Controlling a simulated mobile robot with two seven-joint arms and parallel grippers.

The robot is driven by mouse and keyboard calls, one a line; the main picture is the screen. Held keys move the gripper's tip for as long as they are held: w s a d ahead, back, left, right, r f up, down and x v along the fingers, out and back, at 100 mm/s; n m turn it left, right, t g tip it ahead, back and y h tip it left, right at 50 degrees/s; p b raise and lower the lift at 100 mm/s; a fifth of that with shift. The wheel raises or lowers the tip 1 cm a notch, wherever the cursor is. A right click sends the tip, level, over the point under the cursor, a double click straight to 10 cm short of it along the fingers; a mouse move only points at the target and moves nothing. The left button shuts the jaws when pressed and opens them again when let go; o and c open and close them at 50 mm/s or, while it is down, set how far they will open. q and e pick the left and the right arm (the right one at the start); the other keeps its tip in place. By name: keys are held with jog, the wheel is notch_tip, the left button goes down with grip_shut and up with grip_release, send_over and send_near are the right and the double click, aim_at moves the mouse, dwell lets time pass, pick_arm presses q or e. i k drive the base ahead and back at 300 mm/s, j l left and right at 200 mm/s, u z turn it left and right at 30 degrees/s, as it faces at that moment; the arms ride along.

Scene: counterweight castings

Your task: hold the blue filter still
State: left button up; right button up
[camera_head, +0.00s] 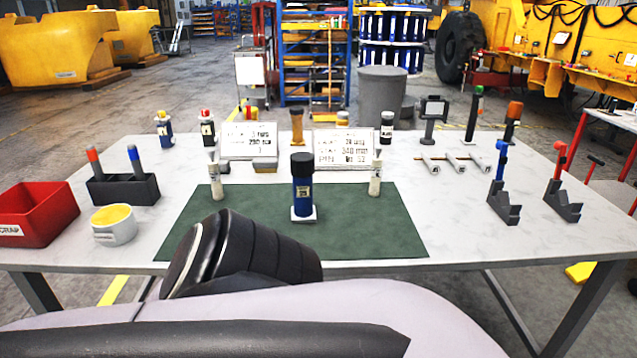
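A blue filter (303,198) with a wide black top and a small pale label stands upright on a small white base (303,214). The base is on the green mat (375,235) near the middle of the table. Nothing is seen touching the filter. A dark, rounded part of my own arm crosses the front of the mat, nearer the camera and left of the filter. It hides the mat's front-left part. No fingertips of either gripper show.
Two white bottles (216,185) (375,178) stand either side of the filter. Label boards (343,147) stand behind it. A red bin (35,213), a tape roll (114,227) and a dark holder (123,189) are at left. Grey stands (503,205) are at right. The mat's right part is clear.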

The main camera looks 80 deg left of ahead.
aim_at(304, 209)
jog(key=u, duration=2.6)
jog(key=i+j+z, duration=0.1)
jog(key=j+z, duration=0.2)
jog(key=j, duration=0.25)
jog(key=j+z, duration=0.35)
jog(key=j, duration=0.2)
